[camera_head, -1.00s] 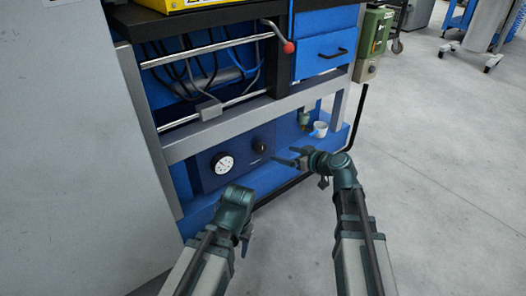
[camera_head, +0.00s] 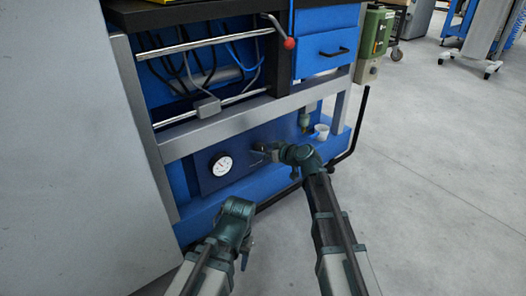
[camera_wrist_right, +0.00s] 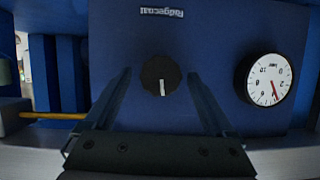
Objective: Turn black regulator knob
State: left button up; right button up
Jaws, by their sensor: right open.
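The black regulator knob (camera_wrist_right: 152,69) is round with a white pointer mark and sits on the blue panel (camera_wrist_right: 215,40). In the wrist view its mark points down toward my gripper's base. My right gripper (camera_wrist_right: 160,74) is open, one finger on each side of the knob, with gaps showing on both sides. In the head view the right gripper (camera_head: 264,152) is at the panel and hides the knob. My left gripper (camera_head: 246,254) hangs low near the panel's front; its fingers are too small and dark to judge.
A white pressure gauge (camera_head: 222,165) is left of the knob in the head view. A white cup (camera_head: 321,131) stands on the blue ledge to the right. A grey rail (camera_head: 240,121) runs above the panel. The floor in front is clear.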

jog(key=c, duration=1.4)
jog(key=shift+o, duration=0.2)
jog(key=shift+w+d+f+m+g+y+b, duration=0.1)
jog(key=shift+m+g+y+b, duration=0.15)
jog(key=shift+m, duration=0.3)
jog(key=shift+w+d+f+m+g+y+b, duration=0.1)
jog(key=shift+m+g+y+b, duration=0.1)
jog(key=shift+m+y, duration=0.25)
jog(key=shift+m, duration=0.5)
jog(key=shift+r+m+g+y, duration=0.2)
jog(key=shift+m+g+y, duration=0.05)
jog(key=shift+m+y, duration=0.25)
jog(key=o, duration=1.4)
jog(key=shift+c, duration=0.2)
jog(key=shift+s, duration=0.1)
